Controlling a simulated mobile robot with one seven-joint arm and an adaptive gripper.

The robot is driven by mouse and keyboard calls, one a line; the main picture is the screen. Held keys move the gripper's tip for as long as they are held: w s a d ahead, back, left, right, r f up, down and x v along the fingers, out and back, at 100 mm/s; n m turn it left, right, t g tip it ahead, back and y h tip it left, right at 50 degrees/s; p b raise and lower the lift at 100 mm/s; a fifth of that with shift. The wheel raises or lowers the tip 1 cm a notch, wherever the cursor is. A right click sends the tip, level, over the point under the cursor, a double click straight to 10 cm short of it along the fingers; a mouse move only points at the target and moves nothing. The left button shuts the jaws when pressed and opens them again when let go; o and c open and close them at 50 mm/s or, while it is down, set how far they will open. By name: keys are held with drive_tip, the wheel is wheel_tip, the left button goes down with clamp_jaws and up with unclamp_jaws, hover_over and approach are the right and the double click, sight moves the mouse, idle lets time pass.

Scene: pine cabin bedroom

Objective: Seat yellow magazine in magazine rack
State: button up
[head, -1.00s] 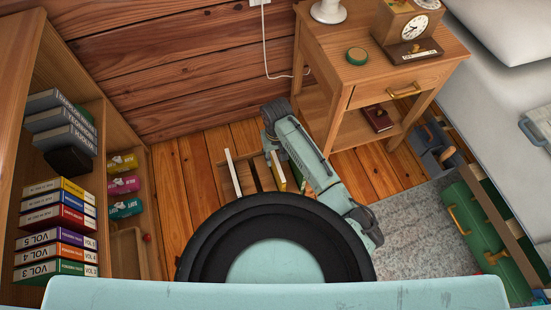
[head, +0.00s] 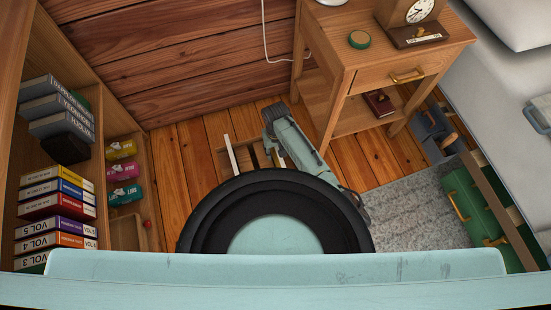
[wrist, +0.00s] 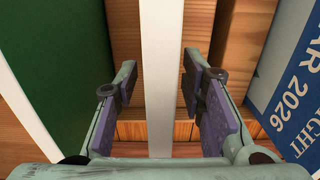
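The wooden magazine rack (head: 242,157) stands on the floor below the wall, partly hidden by my arm and body. A narrow yellow strip, likely the yellow magazine (head: 277,158), shows at the rack's right side beside my arm. A white-edged item (head: 230,154) stands at its left. In the wrist view my gripper (wrist: 158,85) is open, with its purple pads either side of a pale upright edge (wrist: 162,60). Its pads look apart from that edge. I cannot tell whether this edge is the yellow magazine's; no yellow face shows there. My gripper is hidden in the head view.
In the wrist view, a green face (wrist: 55,60) is left and a blue printed cover (wrist: 295,85) right of the fingers, both close. A nightstand (head: 385,62) stands right of the rack, a bookcase (head: 85,85) left. Bare floor (head: 180,175) lies between bookcase and rack.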

drive_tip(key=shift+f, duration=0.25)
drive_tip(key=shift+c, duration=0.6)
clamp_jaws()
